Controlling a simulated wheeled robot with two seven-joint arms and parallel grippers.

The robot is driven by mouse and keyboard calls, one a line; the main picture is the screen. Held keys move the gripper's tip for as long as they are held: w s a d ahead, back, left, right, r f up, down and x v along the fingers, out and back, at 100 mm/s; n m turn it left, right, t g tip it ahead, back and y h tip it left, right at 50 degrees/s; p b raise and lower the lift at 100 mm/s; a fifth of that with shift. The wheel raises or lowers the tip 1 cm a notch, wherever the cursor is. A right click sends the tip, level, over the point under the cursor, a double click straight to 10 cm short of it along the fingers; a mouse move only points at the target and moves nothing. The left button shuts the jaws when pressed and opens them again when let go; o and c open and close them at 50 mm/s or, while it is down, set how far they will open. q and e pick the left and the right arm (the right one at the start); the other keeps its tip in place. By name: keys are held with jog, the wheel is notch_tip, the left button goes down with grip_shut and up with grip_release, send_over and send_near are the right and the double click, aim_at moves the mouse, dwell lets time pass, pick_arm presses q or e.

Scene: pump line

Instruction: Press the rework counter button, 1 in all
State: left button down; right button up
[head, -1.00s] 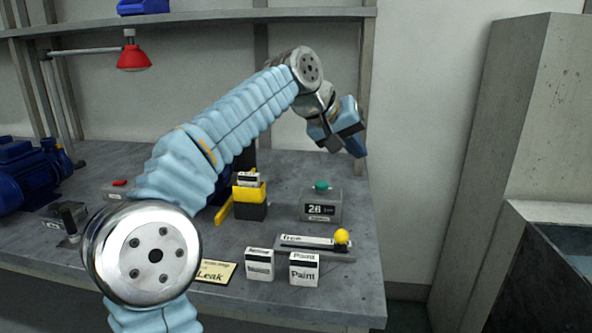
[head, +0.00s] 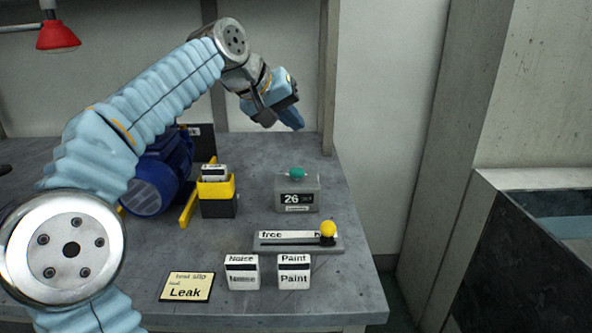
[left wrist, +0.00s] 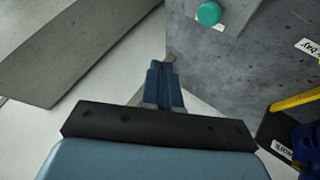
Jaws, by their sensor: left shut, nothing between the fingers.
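A grey counter box (head: 297,196) stands on the bench with a display reading 26. A green button (head: 296,173) is on its top; the small label under the display is too small to read. The green button also shows at the top edge of the left wrist view (left wrist: 209,13). My left gripper (head: 294,121) is shut and empty, held in the air above and behind the button in the head view, apart from it. Its closed blue fingers show in the left wrist view (left wrist: 162,85), with the button beyond them to the upper right. My right gripper is not in view.
In front of the counter is a slider track (head: 290,243) with a yellow knob (head: 327,228). White blocks (head: 242,273) and a Leak card (head: 187,287) lie nearer. A yellow and black holder (head: 218,200) and a blue pump (head: 155,185) stand left of the counter.

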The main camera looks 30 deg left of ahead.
aim_at(293, 171)
pick_arm(q)
notch_tip(293, 171, down, 2)
jog(key=shift+f, duration=0.25)
notch_tip(293, 171, down, 3)
jog(key=b, duration=0.3)
jog(key=shift+f+b, duration=0.65)
jog(key=shift+f, duration=0.25)
dwell(0.9)
jog(key=shift+f, duration=0.4)
jog(key=shift+f+b, duration=0.65)
jog(key=shift+b, duration=0.1)
dwell(0.5)
jog(key=shift+r, duration=0.1)
jog(key=shift+r+p, duration=1)
jog(key=shift+p, duration=0.05)
